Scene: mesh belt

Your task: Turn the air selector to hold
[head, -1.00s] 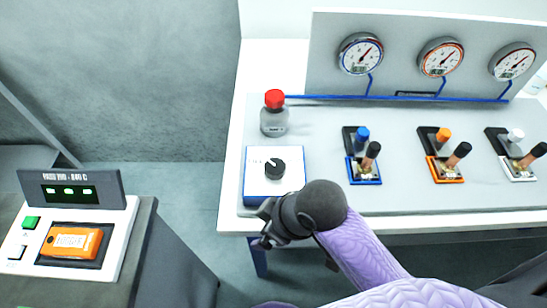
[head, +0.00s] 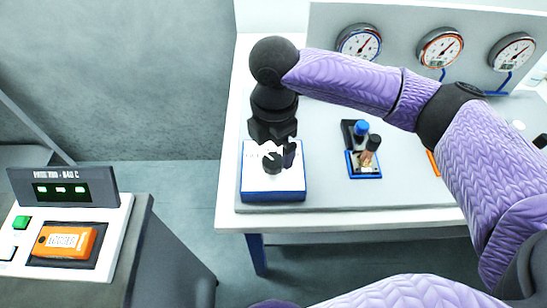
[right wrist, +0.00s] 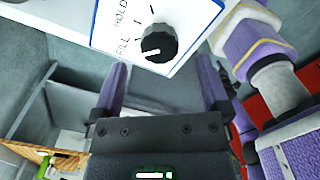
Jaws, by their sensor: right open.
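The air selector is a black round knob (head: 272,164) on a white-topped box with blue sides (head: 287,188) at the table's left front. It also shows in the right wrist view (right wrist: 158,44), beside the printed words FILL and HOLD; its white mark points to the FILL side. My right gripper (head: 273,149) is over the box, close to the knob and partly covering it. In the right wrist view its two fingers (right wrist: 163,66) are apart with nothing between them, and the knob lies just beyond the tips. My left gripper is not in view.
Gauges (head: 439,47) stand on a panel at the back. A blue-based valve with a blue cap (head: 363,164) is right of the box; my right arm covers the valves farther right. A console with an orange block (head: 66,241) stands at left, across a floor gap.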

